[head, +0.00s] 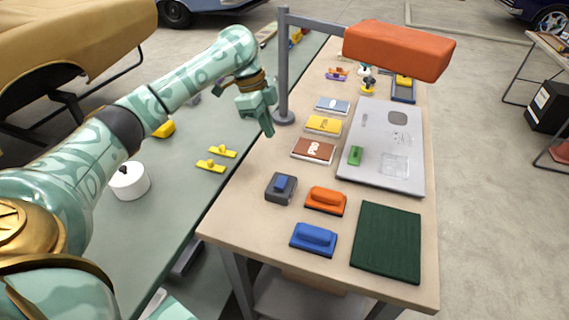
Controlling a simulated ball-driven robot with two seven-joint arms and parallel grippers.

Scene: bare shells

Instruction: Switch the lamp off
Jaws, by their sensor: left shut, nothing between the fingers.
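The lamp has an orange box-shaped shade (400,50) on a grey post (284,70) with a round foot at the left edge of the table. I cannot tell whether it is lit. A small grey box with a blue rocker (282,187) sits at the table's left side, in front of the brown box; it looks like a switch. My left gripper (268,130) is shut and empty, pointing down just left of the lamp post, farther back than the grey box and apart from it.
On the wooden table (225,215) are an orange block (325,199), a blue block (314,238), a dark green mat (387,242), a grey panel (360,120) and several flat boxes. A green bench (180,215) runs along the left, with a white round container (129,182).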

